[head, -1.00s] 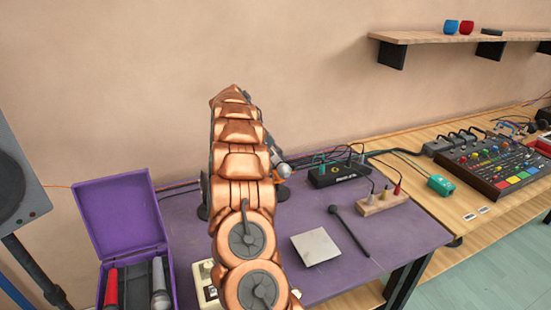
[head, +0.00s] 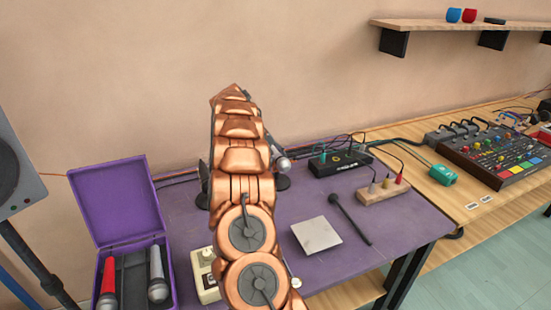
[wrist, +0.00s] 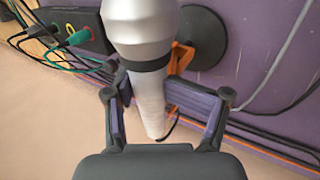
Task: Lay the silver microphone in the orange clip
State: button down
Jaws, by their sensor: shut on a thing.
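The silver microphone (wrist: 150,65) is between the two fingers of my gripper (wrist: 166,98) in the wrist view, and the gripper is shut on it. Its silver head also shows just right of my arm in the head view (head: 281,164). The orange clip (wrist: 181,58) shows partly behind the microphone, near a round black base (wrist: 205,42). The microphone overlaps the clip in the picture; I cannot tell whether they touch. In the head view my arm hides the gripper and the clip.
A purple case (head: 113,205) with a red microphone (head: 108,283) and a grey one (head: 157,277) stands open at left. The purple table (head: 290,217) holds a black effects box (head: 340,163), a pale square pad (head: 316,235), a black mallet (head: 350,218) and a jack block (head: 383,191).

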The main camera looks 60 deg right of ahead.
jog(key=shift+r, duration=0.15)
jog(key=shift+d+f+b, duration=0.15)
jog(key=shift+f+b, duration=0.3)
jog(key=shift+f, duration=0.45)
dwell(0.5)
jog(key=c, duration=1.5)
grip_release()
jog(key=shift+w, duration=0.15)
jog(key=shift+o, duration=1.1)
jog(key=shift+w+a, duration=0.15)
jog(key=shift+a, duration=0.1)
jog(key=o, duration=0.6)
jog(key=shift+d+r, duration=0.1)
jog(key=shift+d, duration=0.05)
jog(key=shift+s+d+r, duration=0.1)
jog(key=shift+s+r, duration=0.05)
jog(key=shift+s, duration=0.1)
jog(key=v, duration=1.1)
jog(key=shift+w+a+r, duration=0.2)
jog(key=shift+a+r, duration=0.05)
jog(key=shift+r, duration=0.05)
